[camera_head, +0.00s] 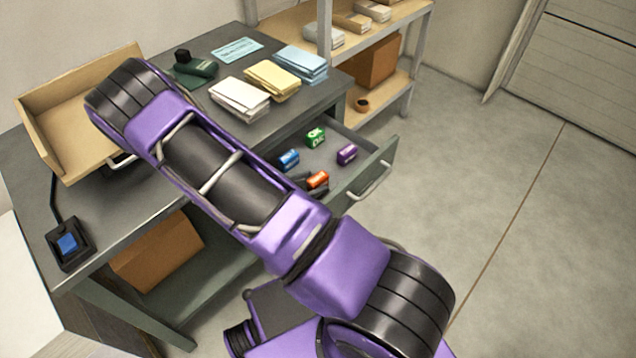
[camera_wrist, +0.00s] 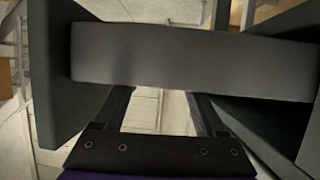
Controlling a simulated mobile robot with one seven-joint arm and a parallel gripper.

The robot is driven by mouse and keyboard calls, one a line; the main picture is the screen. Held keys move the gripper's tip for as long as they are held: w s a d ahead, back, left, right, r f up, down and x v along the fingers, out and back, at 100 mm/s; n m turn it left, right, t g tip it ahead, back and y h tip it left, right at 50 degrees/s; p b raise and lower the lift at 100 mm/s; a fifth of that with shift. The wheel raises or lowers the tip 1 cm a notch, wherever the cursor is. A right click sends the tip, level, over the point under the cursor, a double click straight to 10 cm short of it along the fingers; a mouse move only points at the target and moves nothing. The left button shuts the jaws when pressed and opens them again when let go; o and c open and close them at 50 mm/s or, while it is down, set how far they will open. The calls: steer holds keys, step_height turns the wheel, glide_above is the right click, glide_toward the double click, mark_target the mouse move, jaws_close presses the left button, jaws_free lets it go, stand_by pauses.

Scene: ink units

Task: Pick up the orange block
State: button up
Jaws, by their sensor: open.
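The orange block (camera_head: 318,180) lies in the open drawer (camera_head: 335,196) of the grey desk in the head view. Dark items lie close to it, partly hidden by my arm. The wrist view does not show the block. My gripper (camera_wrist: 160,98) shows in the wrist view with its two dark fingers apart and nothing seen between them. A grey bar-like surface (camera_wrist: 190,62) crosses the view at the fingertips, with dark green panels at both sides. The gripper is not visible in the head view, so its distance from the block cannot be told.
A green block (camera_head: 315,137), a blue block (camera_head: 288,159) and a purple block (camera_head: 347,154) share the drawer. The desk (camera_head: 130,215) carries paper stacks, a stapler-like tool and a wooden tray (camera_head: 75,125). Shelves (camera_head: 385,105) stand behind; the floor at right is clear.

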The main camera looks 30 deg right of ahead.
steer(key=shift+x, duration=1.2)
steer(key=shift+a, duration=0.1)
jaws_close()
